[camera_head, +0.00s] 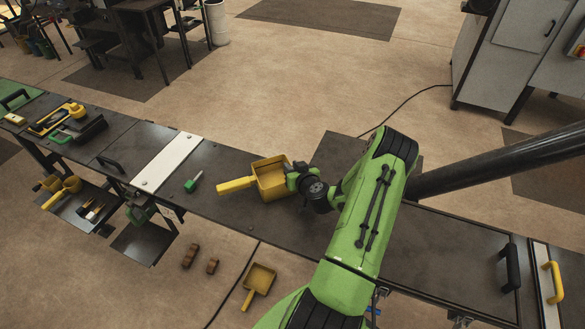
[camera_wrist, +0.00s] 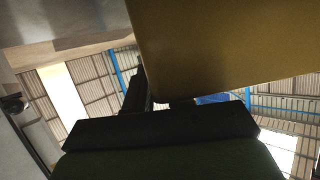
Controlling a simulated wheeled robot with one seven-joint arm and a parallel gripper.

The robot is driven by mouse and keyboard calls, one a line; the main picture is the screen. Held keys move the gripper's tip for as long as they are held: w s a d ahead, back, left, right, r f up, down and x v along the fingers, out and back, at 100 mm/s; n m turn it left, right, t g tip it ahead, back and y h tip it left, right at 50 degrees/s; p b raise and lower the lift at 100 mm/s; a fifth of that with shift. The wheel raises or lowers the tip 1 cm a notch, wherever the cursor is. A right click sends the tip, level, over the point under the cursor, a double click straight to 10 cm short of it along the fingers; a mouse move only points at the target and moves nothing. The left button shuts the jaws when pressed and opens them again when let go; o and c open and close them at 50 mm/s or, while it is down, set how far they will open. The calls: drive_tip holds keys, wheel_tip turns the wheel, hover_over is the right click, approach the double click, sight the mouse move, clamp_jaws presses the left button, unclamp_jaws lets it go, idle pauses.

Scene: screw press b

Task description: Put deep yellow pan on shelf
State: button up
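A deep yellow pan (camera_head: 274,186) with a straight yellow handle pointing left is at the dark bench, its open side up. I cannot tell whether it rests on the bench or is slightly above it. My gripper (camera_head: 297,174) is at the pan's right wall. In the wrist view the pan (camera_wrist: 220,45) fills the upper right, close to a dark part of my gripper (camera_wrist: 165,115). The finger gap is hidden, so I cannot tell whether it is shut on the wall. Low dark shelf plates (camera_head: 140,243) hang below the bench at left.
A second, shallower yellow pan (camera_head: 260,279) lies on the floor in front, beside two brown pieces (camera_head: 190,257). A green-handled tool (camera_head: 194,182) lies on the bench left of the deep pan. Yellow items (camera_head: 62,190) occupy another lower shelf. A black handle (camera_head: 510,267) stands at right.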

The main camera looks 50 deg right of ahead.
drive_tip(key=shift+o, duration=0.7)
drive_tip(key=shift+r, duration=0.1)
drive_tip(key=shift+s+r, duration=0.1)
drive_tip(key=shift+r, duration=0.05)
drive_tip(key=b+v, duration=0.2)
drive_tip(key=v, duration=0.9)
drive_tip(key=shift+s+a+r, duration=0.15)
drive_tip(key=shift+s+a, duration=0.1)
drive_tip(key=shift+s, duration=0.05)
